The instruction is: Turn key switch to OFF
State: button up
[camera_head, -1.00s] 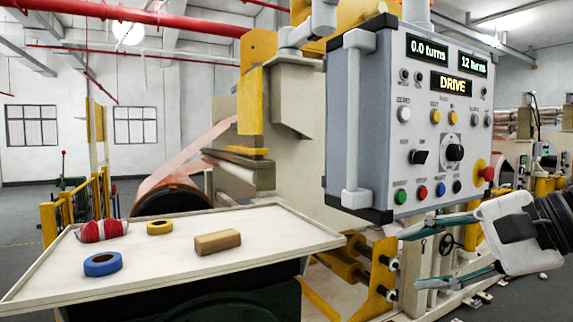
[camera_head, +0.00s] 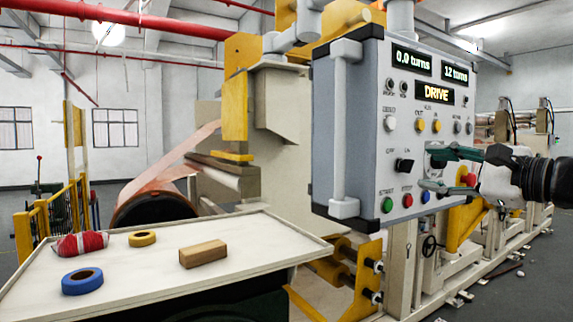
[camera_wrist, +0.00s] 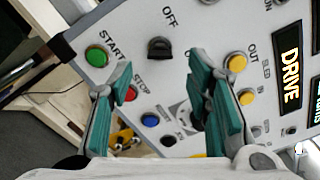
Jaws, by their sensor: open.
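The grey control panel (camera_head: 371,75) stands upright. A black switch (camera_head: 404,165) with OFF and ON labels above it sits low on its face; I take it as the key switch. It also shows in the wrist view (camera_wrist: 159,48), beside the OFF label, beyond the fingertips and uncovered. My gripper (camera_head: 427,168) is open and empty, to the right of the switch, with its fingers pointing left across the panel. In the wrist view its teal fingers (camera_wrist: 160,72) are spread apart. I cannot tell whether they touch the panel. A dial plate (camera_wrist: 183,112) is partly hidden by the right finger.
Green (camera_head: 387,205), red (camera_head: 407,200) and blue (camera_head: 425,196) buttons line the panel's lower edge. A red emergency knob (camera_head: 468,180) is near my gripper. A tray table (camera_head: 130,280) at left holds blue tape (camera_head: 82,282), yellow tape (camera_head: 142,239) and a wooden block (camera_head: 203,254).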

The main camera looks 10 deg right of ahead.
aim_at(405, 166)
jog(key=shift+x, duration=2.55)
